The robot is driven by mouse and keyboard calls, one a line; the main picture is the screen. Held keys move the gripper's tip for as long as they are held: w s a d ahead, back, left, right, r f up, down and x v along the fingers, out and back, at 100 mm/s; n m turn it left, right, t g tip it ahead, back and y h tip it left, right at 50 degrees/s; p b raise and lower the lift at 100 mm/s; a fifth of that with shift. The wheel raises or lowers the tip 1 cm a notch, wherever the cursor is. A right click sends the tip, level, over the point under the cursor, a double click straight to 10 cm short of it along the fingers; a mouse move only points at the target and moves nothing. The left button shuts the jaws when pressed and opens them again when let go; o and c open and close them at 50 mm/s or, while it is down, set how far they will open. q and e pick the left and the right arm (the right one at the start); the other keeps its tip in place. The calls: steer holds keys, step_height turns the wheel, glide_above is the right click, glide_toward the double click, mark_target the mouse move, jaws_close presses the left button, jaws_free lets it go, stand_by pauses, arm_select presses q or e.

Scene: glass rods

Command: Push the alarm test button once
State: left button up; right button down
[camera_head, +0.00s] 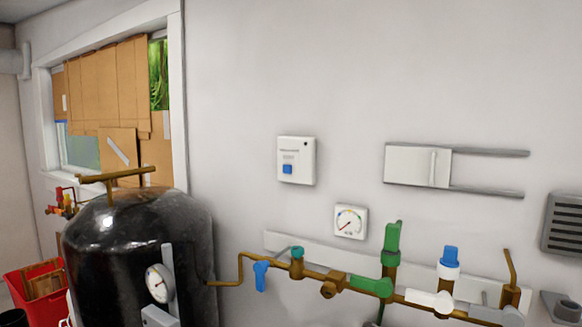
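A white wall box (304,160) hangs on the wall near the middle of the head view. A small blue square button (287,169) sits on its lower front, with small print above it and a dark dot near its top right corner. The print is too small to read for sure. Nothing covers or touches the button. Neither of my grippers is in view.
Below are a square gauge (350,221) and a brass pipe (321,277) with coloured valves. A black tank (136,245) with a dial stands at left. A white sliding panel (418,167) on rails is at right. The wall around the box is clear.

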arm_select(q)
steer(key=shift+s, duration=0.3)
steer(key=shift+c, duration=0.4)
